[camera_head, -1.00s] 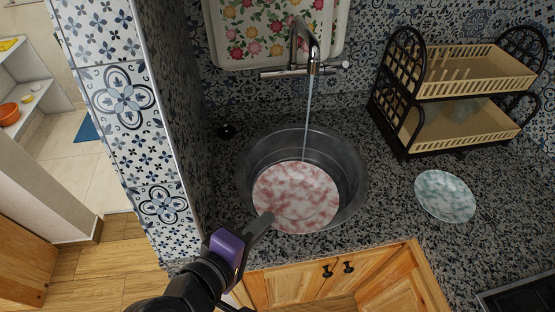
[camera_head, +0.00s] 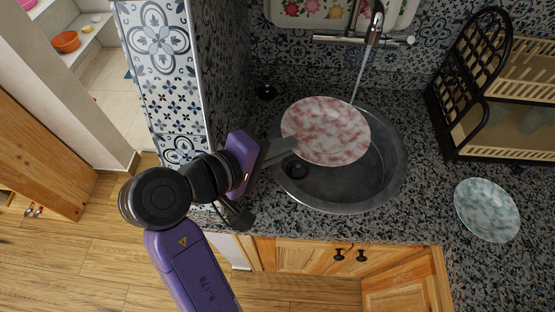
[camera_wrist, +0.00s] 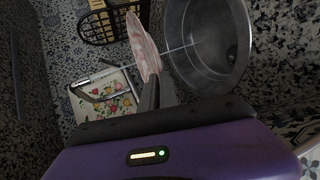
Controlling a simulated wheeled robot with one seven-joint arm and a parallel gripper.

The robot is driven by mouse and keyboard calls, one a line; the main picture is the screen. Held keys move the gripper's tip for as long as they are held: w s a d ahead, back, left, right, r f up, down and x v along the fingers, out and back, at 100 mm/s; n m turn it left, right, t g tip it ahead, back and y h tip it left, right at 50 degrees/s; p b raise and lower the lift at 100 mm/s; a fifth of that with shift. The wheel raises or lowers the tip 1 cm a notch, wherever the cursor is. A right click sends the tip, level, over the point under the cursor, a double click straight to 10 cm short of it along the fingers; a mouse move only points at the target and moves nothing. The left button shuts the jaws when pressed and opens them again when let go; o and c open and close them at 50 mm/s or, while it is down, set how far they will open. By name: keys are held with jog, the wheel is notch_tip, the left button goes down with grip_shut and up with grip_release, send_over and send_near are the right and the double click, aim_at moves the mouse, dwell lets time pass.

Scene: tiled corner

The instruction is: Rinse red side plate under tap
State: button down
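The red-and-white mottled side plate (camera_head: 326,131) is held above the round metal sink (camera_head: 345,190), over its far left part. My gripper (camera_head: 288,148) is shut on the plate's left edge. In the wrist view the plate (camera_wrist: 143,45) is nearly edge-on between the fingertips (camera_wrist: 152,88), with the sink (camera_wrist: 208,40) beside it. The tap (camera_head: 374,28) is running. In the head view its thin stream (camera_head: 360,77) meets the plate's far right rim; I cannot tell whether it strikes the plate or passes behind it.
A teal-and-white plate (camera_head: 487,210) lies on the granite counter right of the sink. A black-and-tan dish rack (camera_head: 500,100) stands at the back right. A floral tray (camera_head: 300,12) leans on the back wall. A tiled wall edge (camera_head: 168,80) stands close left of my gripper.

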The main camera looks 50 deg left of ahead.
aim_at(306, 135)
jog(key=shift+w+a+f+b, duration=0.2)
jog(key=shift+w+a+b, duration=0.2)
jog(key=shift+w+a, duration=0.6)
jog(key=shift+w+a+f+b, duration=0.2)
jog(key=shift+w+a+b, duration=0.25)
jog(key=shift+w, duration=0.95)
jog(key=shift+w+a+f+b, duration=0.2)
jog(key=shift+w+a+b, duration=0.15)
jog(key=shift+w+a, duration=0.65)
jog(key=shift+w+d, duration=0.3)
jog(key=shift+d, duration=0.1)
jog(key=shift+w+d+p, duration=0.15)
jog(key=shift+d+p, duration=0.1)
jog(key=shift+p, duration=0.3)
jog(key=shift+s+d+r+p, duration=0.1)
jog(key=shift+s+d+p, duration=0.3)
jog(key=shift+s+p, duration=0.15)
jog(key=shift+s+d+p, duration=0.35)
jog(key=shift+s+p, duration=0.1)
jog(key=shift+s, duration=0.2)
jog(key=shift+s+d+p, duration=0.55)
jog(key=shift+s+d, duration=0.05)
jog(key=shift+s, duration=0.35)
